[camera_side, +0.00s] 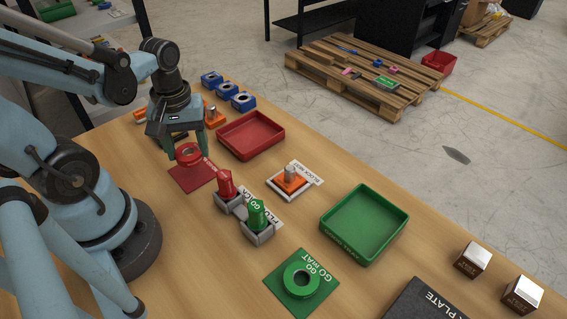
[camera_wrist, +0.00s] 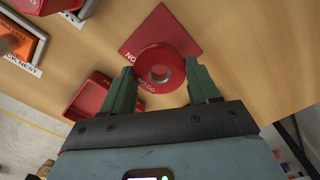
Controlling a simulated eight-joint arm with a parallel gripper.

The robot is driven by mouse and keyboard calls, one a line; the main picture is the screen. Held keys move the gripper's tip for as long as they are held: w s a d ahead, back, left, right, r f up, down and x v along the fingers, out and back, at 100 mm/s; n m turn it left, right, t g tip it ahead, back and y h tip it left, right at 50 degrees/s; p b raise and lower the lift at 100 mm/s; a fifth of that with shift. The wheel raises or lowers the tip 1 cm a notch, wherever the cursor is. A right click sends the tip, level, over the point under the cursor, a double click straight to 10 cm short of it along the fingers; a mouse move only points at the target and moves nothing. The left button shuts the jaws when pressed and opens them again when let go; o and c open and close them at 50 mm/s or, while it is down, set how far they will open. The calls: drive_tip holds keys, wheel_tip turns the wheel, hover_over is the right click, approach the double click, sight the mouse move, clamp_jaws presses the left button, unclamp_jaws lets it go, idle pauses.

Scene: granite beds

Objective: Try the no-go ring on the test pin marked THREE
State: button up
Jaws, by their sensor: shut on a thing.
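My gripper (camera_side: 187,150) is shut on the red no-go ring (camera_side: 188,154). In the wrist view the ring (camera_wrist: 144,66) sits between the two green fingers (camera_wrist: 160,72), its hole facing the camera. The ring appears a little above the red no-go mat (camera_side: 190,180), which also shows in the wrist view (camera_wrist: 170,25). An orange block with an upright grey pin (camera_side: 290,176) stands in the block nest (camera_side: 275,186). I cannot read a number on it. Other orange blocks (camera_side: 213,117) stand behind my gripper, partly hidden.
A red tray (camera_side: 277,148) and a green tray (camera_side: 330,232) lie on the bench. Red (camera_side: 226,184) and green (camera_side: 257,215) plug gauges stand upright in grey holders between. A green ring (camera_side: 290,285) lies on the green mat (camera_side: 272,288). Blue blocks (camera_side: 243,102) line the far edge.

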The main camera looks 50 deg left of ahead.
drive_tip(key=s+d+r, duration=0.2)
drive_tip(key=d+r, duration=0.5)
drive_tip(key=d, duration=0.4)
hover_over(290, 167)
drive_tip(key=shift+r, duration=0.2)
idle(0.5)
drive_tip(key=shift+f, duration=2.8)
drive_tip(key=shift+f, duration=0.9)
drive_tip(key=shift+r, duration=0.15)
drive_tip(key=shift+r, duration=0.5)
